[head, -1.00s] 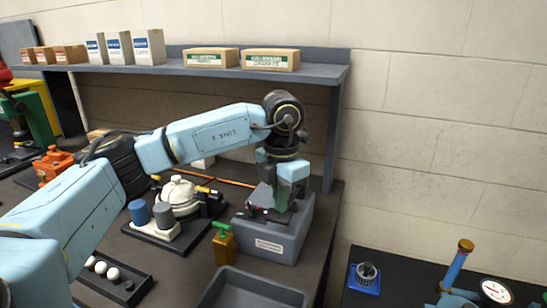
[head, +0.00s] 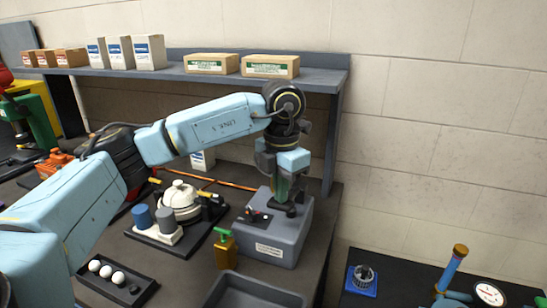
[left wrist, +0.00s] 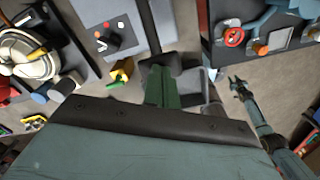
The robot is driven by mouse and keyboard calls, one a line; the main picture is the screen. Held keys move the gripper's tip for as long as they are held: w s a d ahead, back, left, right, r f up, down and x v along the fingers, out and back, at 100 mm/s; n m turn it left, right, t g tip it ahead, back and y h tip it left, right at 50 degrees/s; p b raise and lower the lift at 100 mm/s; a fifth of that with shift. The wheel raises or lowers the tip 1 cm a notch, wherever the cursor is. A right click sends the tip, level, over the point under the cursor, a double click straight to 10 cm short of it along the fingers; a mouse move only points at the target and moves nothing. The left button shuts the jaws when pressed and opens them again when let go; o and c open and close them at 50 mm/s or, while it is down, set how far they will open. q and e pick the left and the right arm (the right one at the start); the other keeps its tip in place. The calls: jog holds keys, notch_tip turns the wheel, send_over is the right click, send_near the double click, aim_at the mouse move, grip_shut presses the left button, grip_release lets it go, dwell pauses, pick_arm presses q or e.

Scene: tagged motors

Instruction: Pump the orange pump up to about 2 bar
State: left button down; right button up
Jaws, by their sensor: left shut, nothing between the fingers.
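An orange device (head: 53,163), which may be the orange pump, stands at the far left of the bench in the head view. It is partly hidden behind my left arm, and no pressure reading shows on it. My left gripper (head: 289,211) points down at the right part of a grey box, shut and empty; I cannot tell whether it touches the box. Its green fingers (left wrist: 160,85) also show in the left wrist view. My right gripper (left wrist: 238,86) seems to show small at the right there, with its jaw state unclear.
The grey box (head: 276,244) has a dark panel on top. Next to it are an amber bottle (head: 225,252), a white domed device (head: 181,201) and a grey tray (head: 250,288). A blue apparatus (head: 452,270) with a round gauge (head: 489,294) stands on the right table.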

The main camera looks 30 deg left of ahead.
pick_arm(q)
jog(key=shift+f, duration=0.15)
jog(key=shift+f+b, duration=0.45)
jog(key=shift+f, duration=0.1)
jog(key=shift+r+p, duration=0.55)
jog(key=shift+r, duration=0.2)
notch_tip(320, 180, up, 5)
jog(key=p, duration=0.3)
jog(key=shift+p, duration=0.35)
